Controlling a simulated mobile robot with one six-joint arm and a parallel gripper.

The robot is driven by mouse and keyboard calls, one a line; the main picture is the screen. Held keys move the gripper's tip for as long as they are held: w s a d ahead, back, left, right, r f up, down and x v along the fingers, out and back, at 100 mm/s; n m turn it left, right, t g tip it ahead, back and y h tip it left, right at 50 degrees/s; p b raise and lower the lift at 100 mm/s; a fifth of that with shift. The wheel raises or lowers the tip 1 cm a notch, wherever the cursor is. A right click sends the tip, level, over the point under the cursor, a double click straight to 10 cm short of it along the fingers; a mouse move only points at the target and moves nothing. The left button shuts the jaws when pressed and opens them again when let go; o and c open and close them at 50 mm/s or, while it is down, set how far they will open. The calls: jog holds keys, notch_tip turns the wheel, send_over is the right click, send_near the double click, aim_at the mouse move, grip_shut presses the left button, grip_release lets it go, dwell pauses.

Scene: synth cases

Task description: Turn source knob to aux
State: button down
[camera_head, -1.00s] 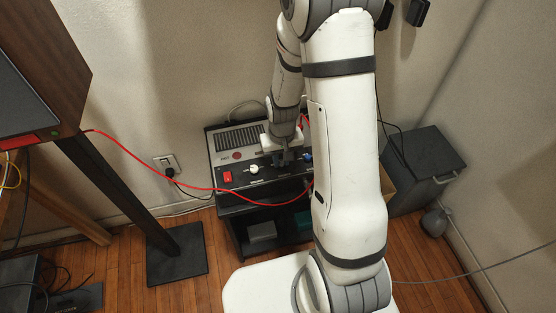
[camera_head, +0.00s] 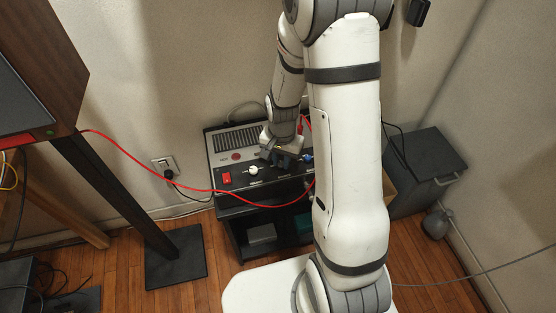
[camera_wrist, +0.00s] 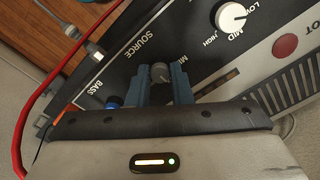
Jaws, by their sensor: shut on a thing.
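The source knob (camera_wrist: 160,71) is a small grey knob on the black panel, beside the printed word SOURCE in the wrist view. My gripper (camera_wrist: 161,76) has one blue-grey finger on each side of it and is shut on it. The knob's pointer is too small to read; part of a label starting "MI" shows beside it, and no aux label is legible. In the head view my gripper (camera_head: 284,160) is down at the front panel of the audio unit (camera_head: 216,153) and hides the knob.
A white MID knob (camera_wrist: 231,16) sits nearby, and a blue knob (camera_wrist: 112,102) is partly hidden beside a finger. A red switch (camera_head: 227,178) is at the panel's left. A red cable (camera_head: 150,172) droops across the unit's front. A dark cabinet (camera_head: 425,170) stands right.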

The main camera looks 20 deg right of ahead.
aim_at(281, 163)
jog(key=shift+s+f, duration=0.1)
jog(key=shift+s, duration=0.05)
jog(key=c, duration=1.3)
grip_release()
jog(key=shift+r+p, duration=0.5)
jog(key=shift+r, duration=3.45)
jog(key=shift+r, duration=0.25)
jog(key=s+r+n+t+p, duration=0.1)
jog(key=s+r+n+p, duration=0.2)
jog(key=s+r, duration=0.4)
jog(key=s+r+n+t+p, duration=0.1)
jog(key=s+r+n+p, duration=0.3)
jog(key=r, duration=1.1)
jog(key=s, duration=0.3)
jog(key=shift+s+a+r+t, duration=0.15)
jog(key=shift+s+a+t, duration=0.05)
jog(key=shift+a+t, duration=0.1)
